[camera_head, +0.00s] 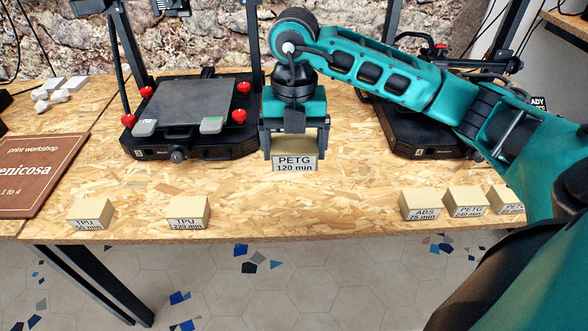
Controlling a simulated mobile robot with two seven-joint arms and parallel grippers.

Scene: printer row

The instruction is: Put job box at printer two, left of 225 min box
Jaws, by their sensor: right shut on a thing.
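My right gripper (295,140) is shut on a tan job box labelled PETG 120 min (295,162). It holds the box upright from above, between the two printers; whether the box touches the table is hard to tell. A tan box (189,213) near the front edge, left of the gripper, reads TPU and about 220 min; its last digit is unclear. Left of it stands a box marked TPU 50 min (90,214), with bare table between them. My left gripper is out of view.
A printer (180,108) stands behind left, and another (425,140) behind right, partly hidden by my right arm. Boxes marked ABS 75 min (420,206), PETG 240 min (466,203) and one PETG (507,201) line the front right. A brown sign (38,175) lies left.

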